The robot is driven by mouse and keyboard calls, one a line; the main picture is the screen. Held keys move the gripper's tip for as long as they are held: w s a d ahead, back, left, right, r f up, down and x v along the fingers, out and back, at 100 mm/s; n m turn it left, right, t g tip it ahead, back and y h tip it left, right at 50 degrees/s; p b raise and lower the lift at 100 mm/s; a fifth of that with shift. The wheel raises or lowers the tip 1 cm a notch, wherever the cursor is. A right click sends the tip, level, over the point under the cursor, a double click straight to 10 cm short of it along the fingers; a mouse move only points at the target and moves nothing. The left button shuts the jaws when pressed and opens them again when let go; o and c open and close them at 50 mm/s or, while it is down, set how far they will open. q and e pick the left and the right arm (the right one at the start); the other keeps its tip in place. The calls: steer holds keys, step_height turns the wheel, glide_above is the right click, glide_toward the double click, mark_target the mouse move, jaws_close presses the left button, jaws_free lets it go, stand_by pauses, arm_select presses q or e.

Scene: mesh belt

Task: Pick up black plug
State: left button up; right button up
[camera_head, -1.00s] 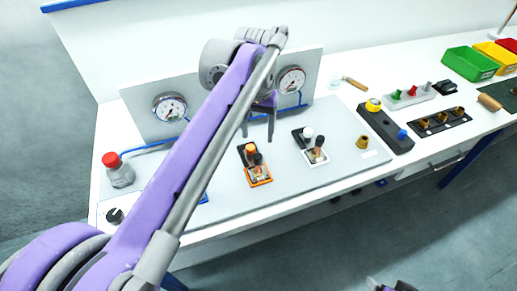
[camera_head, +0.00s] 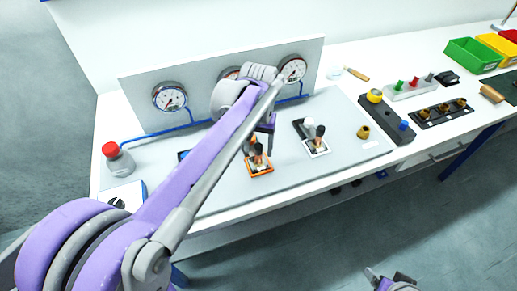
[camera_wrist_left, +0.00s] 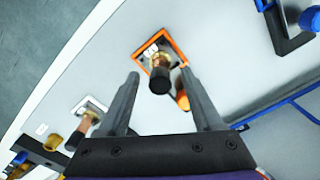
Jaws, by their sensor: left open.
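A black plug with a brass lower part stands in an orange-framed plate (camera_head: 260,170) on the grey panel. In the left wrist view the black plug (camera_wrist_left: 160,82) shows between and beyond my fingertips, with the orange frame (camera_wrist_left: 140,62) around its base. An orange-capped piece (camera_wrist_left: 183,101) is beside it, partly behind a finger. My left gripper (camera_head: 266,132) is open and empty, above and close to the plug; it also shows in the left wrist view (camera_wrist_left: 160,73). A second black-topped plug (camera_head: 320,131) stands in a white-framed plate to the right. My right gripper (camera_head: 385,280) is partly cut off at the bottom edge.
An upright gauge panel (camera_head: 205,75) stands behind. A black block (camera_head: 387,120) with yellow and blue knobs and a brass fitting (camera_head: 363,132) are to the right. Coloured bins (camera_head: 470,53) stand far right.

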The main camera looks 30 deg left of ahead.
arm_select(q)
jaws_close()
stand_by(0.3)
